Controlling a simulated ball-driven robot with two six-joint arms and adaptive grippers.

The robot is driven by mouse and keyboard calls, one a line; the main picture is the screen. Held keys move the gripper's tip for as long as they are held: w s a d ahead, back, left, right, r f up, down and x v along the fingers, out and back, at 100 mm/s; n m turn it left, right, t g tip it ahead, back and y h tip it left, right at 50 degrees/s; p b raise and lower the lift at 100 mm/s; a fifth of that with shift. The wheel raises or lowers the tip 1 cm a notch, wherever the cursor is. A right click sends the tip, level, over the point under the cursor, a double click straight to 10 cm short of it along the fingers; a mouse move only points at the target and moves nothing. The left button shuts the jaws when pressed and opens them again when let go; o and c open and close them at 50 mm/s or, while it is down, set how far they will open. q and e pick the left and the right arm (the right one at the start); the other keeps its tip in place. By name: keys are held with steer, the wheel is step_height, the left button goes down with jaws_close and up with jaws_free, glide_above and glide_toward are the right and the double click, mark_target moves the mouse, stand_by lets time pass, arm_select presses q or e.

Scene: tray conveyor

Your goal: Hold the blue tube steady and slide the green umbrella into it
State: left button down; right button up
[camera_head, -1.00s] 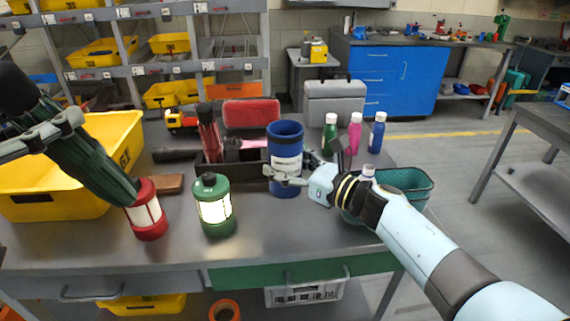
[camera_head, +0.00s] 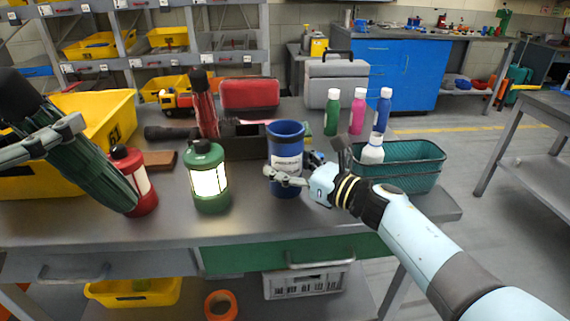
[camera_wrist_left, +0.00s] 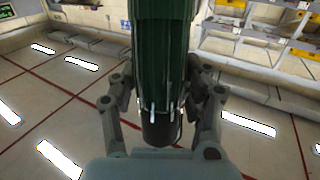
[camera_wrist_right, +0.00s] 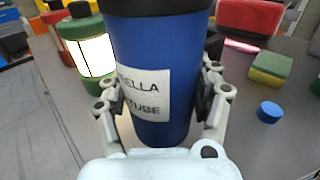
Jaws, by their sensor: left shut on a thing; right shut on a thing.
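The blue tube (camera_head: 286,148) stands upright on the table, with a white label that shows in the right wrist view (camera_wrist_right: 142,92). My right gripper (camera_head: 286,178) is shut on the tube, with its fingers on both sides. The green umbrella (camera_head: 84,168) is folded and held tilted at the far left, its dark end up and left and its green end down and right. My left gripper (camera_head: 45,142) is shut on the umbrella near its dark end. The left wrist view also shows the umbrella (camera_wrist_left: 163,60) between the fingers. The umbrella is well apart from the tube.
A red lantern (camera_head: 134,182) stands right by the umbrella's lower end. A green lantern (camera_head: 209,178) stands between umbrella and tube. A dark box (camera_head: 244,145) with a red umbrella is behind. A teal basket (camera_head: 400,170) and several bottles are right of the tube.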

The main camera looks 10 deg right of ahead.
arm_select(q)
steer(key=shift+f+b, duration=0.4)
steer(key=shift+f, duration=0.35)
arm_select(e)
steer(key=shift+f, duration=0.6)
arm_select(q)
steer(key=shift+f+b, duration=0.4)
steer(key=shift+f, duration=0.05)
arm_select(e)
steer(key=shift+f, duration=0.45)
steer(key=o, duration=1.1)
steer(key=c, duration=1.1)
